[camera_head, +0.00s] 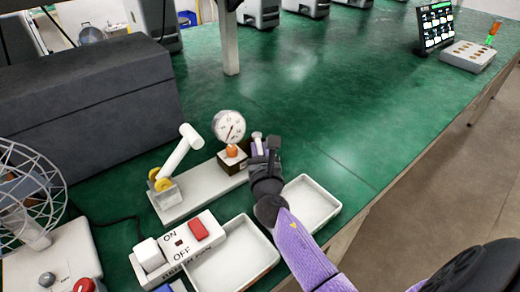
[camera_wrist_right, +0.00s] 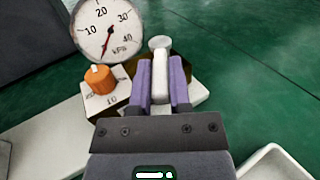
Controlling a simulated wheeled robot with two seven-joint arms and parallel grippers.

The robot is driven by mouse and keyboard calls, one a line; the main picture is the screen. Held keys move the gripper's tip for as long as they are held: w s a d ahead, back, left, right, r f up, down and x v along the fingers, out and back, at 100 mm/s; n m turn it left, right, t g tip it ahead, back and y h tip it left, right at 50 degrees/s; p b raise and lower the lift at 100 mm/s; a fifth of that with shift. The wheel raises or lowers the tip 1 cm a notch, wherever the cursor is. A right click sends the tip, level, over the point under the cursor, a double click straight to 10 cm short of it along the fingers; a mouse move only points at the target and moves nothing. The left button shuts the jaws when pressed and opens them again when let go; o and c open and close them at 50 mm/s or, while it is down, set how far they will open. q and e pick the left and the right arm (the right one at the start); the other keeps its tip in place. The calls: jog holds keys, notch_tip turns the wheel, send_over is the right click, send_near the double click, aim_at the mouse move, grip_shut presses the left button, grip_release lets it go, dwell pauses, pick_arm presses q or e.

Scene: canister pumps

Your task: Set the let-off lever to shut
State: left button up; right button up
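A small pale lever with a round end, which I take for the let-off lever, stands at the right end of the white base plate. It shows in the head view (camera_head: 257,140) and the right wrist view (camera_wrist_right: 160,75). My right gripper (camera_head: 265,150) has its purple fingers on either side of this lever. In the wrist view the fingers (camera_wrist_right: 163,85) lie close against its stem, with no clear gap. The lever's foot is hidden by the gripper. A round dial gauge (camera_head: 229,126) and an orange knob (camera_wrist_right: 100,78) stand left of it. My left gripper is not in view.
A large white handle (camera_head: 180,148) with yellow wheels rises from the base plate (camera_head: 196,191). A switch box (camera_head: 180,247) marked ON and OFF and two white trays (camera_head: 232,262) (camera_head: 311,203) are near the front. A dark grey block (camera_head: 85,115) stands left.

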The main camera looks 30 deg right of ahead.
grip_shut()
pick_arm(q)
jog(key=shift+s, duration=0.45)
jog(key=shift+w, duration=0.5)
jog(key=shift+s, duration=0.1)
